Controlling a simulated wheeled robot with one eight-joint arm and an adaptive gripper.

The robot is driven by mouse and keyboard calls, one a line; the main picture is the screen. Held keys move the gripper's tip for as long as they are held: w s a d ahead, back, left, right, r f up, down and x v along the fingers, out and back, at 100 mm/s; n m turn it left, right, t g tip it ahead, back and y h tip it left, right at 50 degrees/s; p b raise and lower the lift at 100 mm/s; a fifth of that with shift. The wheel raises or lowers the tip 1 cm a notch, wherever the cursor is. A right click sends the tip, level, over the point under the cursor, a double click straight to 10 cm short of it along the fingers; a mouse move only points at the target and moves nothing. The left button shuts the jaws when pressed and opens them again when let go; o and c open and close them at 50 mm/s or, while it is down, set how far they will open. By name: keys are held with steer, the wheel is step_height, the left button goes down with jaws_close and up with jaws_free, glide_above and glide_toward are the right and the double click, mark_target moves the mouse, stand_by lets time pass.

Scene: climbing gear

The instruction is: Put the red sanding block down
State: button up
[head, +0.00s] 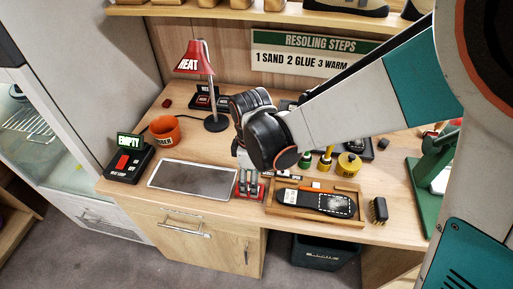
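My gripper (250,181) points down at the front middle of the workbench, just below my dark wrist joint. Its grey fingers appear shut on the red sanding block (262,190), whose red sides show around them. I cannot tell whether the block touches the bench top or hangs just above it. The upper part of the gripper is partly hidden by my wrist.
A black device (128,163) with an "EMPTY" display, an orange bowl (164,131) and a red lamp (195,58) stand at the left. Small bottles (326,160), a yellow pot (349,164), a brush (379,210) and a green stand (425,190) are at the right.

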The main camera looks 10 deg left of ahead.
step_height(320, 180, up, 6)
steer(key=p, duration=0.3)
steer(key=shift+r+p, duration=0.15)
steer(key=shift+p, duration=0.15)
